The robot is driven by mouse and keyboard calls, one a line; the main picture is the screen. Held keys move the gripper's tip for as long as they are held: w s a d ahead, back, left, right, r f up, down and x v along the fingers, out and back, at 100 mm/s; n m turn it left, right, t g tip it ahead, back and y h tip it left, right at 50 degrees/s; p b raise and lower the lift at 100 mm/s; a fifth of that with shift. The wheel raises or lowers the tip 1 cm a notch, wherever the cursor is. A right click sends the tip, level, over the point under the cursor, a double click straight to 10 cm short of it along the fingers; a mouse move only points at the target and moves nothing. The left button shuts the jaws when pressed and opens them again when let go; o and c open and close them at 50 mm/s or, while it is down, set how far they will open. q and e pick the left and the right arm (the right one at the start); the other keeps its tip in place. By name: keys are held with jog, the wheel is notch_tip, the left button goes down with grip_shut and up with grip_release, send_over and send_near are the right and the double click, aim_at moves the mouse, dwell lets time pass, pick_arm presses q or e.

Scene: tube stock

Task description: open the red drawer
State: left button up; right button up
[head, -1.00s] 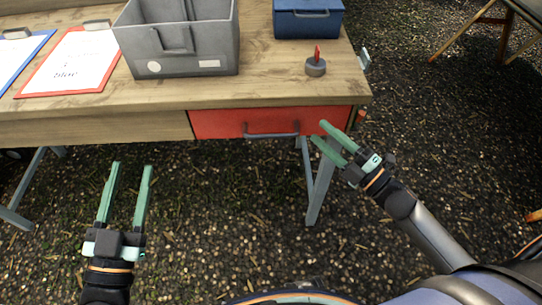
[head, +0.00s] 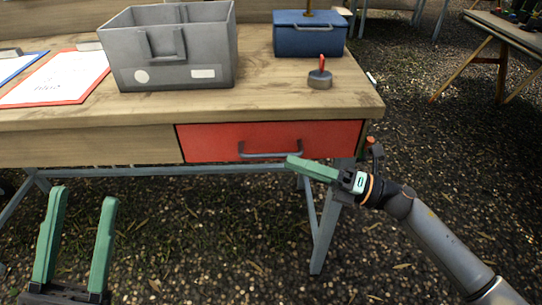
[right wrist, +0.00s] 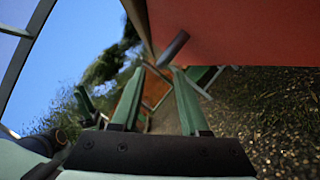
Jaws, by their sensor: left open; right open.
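The red drawer (head: 335,135) is set under the right part of the wooden tabletop, its front flush and closed. Its grey bar handle (head: 270,155) runs across the lower front. My right gripper (head: 290,161) is open and empty, with its fingertips at the right end of the handle; one finger mostly hides the other. In the right wrist view, the handle (right wrist: 173,48) shows just beyond the open fingers (right wrist: 158,72), and the drawer front (right wrist: 240,30) fills the upper right. Contact cannot be told. My left gripper (head: 82,205) is open and empty, low at the left.
On the table (head: 280,102) stand a grey bin (head: 165,60), a blue box (head: 308,38) and a grey round object with a red upright part (head: 320,78). A red clipboard (head: 60,80) lies left. A table leg (head: 326,235) stands below the drawer. Gravel ground in front is clear.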

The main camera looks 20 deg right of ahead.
aim_at(271, 156)
jog(key=x, duration=0.6)
jog(key=shift+c, duration=0.2)
grip_shut()
dwell(1.2)
